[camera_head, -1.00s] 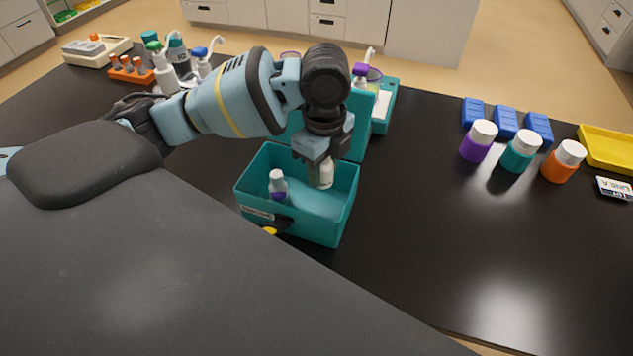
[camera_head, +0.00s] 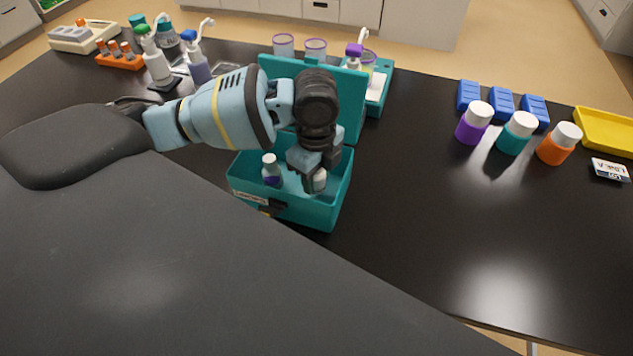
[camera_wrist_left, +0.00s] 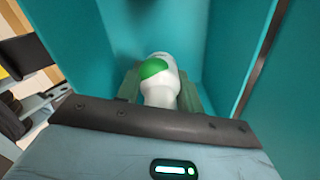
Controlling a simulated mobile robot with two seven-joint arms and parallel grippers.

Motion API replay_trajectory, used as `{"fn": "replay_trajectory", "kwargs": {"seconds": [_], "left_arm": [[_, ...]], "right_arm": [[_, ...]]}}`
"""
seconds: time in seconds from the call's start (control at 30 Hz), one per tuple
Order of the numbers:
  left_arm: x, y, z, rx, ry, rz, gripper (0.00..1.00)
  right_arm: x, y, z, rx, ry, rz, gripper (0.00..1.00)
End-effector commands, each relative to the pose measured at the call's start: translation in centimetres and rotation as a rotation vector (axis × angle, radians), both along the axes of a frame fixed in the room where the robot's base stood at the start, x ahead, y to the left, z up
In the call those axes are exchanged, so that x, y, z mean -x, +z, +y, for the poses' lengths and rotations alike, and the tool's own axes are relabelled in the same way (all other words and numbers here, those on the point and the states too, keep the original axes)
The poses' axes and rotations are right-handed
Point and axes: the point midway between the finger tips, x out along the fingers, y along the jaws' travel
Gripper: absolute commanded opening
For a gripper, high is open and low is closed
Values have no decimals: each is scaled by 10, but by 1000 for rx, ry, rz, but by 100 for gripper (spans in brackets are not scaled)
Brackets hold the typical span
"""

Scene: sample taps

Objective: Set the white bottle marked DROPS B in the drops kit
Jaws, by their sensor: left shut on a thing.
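The drops kit (camera_head: 318,213) is an open teal box near the middle of the table, its lid (camera_head: 352,105) standing up behind. My left gripper (camera_head: 314,175) points down inside the box, shut on a white bottle (camera_head: 319,181). In the left wrist view the bottle (camera_wrist_left: 160,92) is between the fingers and has a green patch; no lettering is readable. The box walls surround it. Its base is hidden, so I cannot tell whether it touches the floor. Another white bottle with a purple label (camera_head: 271,172) stands in the box on the left. My right gripper is out of view.
Purple, teal and orange jars (camera_head: 519,134) with white caps stand at right, by blue blocks (camera_head: 501,103) and a yellow tray (camera_head: 605,130). Pump bottles (camera_head: 155,62) stand back left. A teal stand (camera_head: 378,92) is behind the lid. The table right of the kit is clear.

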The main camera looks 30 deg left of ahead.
Motion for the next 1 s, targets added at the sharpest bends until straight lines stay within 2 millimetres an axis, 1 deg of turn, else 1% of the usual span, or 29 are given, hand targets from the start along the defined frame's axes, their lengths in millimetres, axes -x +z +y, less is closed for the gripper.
{"fn": "replay_trajectory", "kwargs": {"seconds": [0.03, 0.1, 0.2, 0.47, 0.6, 0.63, 0.77, 1.0], "left_arm": [[1, -11, 0, -2, 1, 5, 14], [1, -22, 0, -2, 0, 7, 14], [1, -30, 0, 0, -1, 2, 14], [0, -30, 0, 0, -1, 0, 14], [0, -33, 0, 0, 0, 1, 14], [0, -33, 0, 0, 0, 0, 40], [0, -33, 0, -1, -1, 1, 57], [0, -33, 0, 0, -1, 1, 58]], "right_arm": [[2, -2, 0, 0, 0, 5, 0], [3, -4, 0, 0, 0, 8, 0], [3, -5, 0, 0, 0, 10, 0], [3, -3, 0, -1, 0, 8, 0], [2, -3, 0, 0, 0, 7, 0], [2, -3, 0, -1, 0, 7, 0], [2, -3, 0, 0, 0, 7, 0], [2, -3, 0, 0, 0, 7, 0]]}}
